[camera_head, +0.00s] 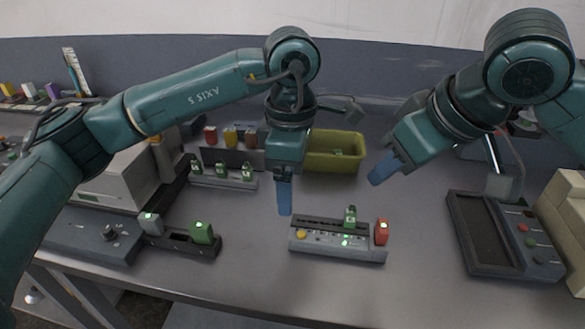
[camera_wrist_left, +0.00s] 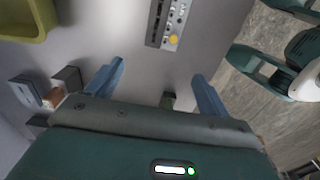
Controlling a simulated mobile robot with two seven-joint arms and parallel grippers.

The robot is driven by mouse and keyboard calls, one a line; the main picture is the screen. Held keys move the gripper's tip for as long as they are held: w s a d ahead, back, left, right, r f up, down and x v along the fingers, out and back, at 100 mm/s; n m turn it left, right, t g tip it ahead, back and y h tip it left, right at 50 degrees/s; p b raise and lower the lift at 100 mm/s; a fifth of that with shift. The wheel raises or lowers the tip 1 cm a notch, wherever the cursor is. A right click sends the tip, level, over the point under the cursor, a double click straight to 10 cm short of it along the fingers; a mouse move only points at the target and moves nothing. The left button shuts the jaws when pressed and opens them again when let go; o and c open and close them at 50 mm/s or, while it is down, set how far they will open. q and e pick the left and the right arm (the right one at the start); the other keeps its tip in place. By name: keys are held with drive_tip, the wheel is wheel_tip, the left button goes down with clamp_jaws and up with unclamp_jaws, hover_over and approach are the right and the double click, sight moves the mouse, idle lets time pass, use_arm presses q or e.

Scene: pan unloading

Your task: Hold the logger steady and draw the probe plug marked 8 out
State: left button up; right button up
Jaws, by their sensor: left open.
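The logger (camera_head: 320,247) is a grey box in the middle of the table with a yellow button and lit green marks. A green plug (camera_head: 350,216) stands in it right of centre and a red plug (camera_head: 382,232) at its right end. I cannot read which is marked 8. My left gripper (camera_head: 285,198) points down just behind the logger's left end, apart from it. Its blue fingers (camera_wrist_left: 158,76) are spread and empty in the left wrist view, where part of the logger (camera_wrist_left: 158,25) shows. My right gripper (camera_head: 384,169) hangs tilted behind the logger's right side, its opening hidden.
A yellow-green bin (camera_head: 335,151) stands behind the logger. A rack with green plugs (camera_head: 222,180) and a dark block with a green-lit piece (camera_head: 202,233) lie left. A dark tray device with buttons (camera_head: 505,238) stands right. The table front is clear.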

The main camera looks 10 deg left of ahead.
sight(292, 227)
use_arm(q)
wheel_tip(292, 227, down, 11)
drive_tip(key=shift+f, duration=0.2)
drive_tip(key=shift+c, duration=0.4)
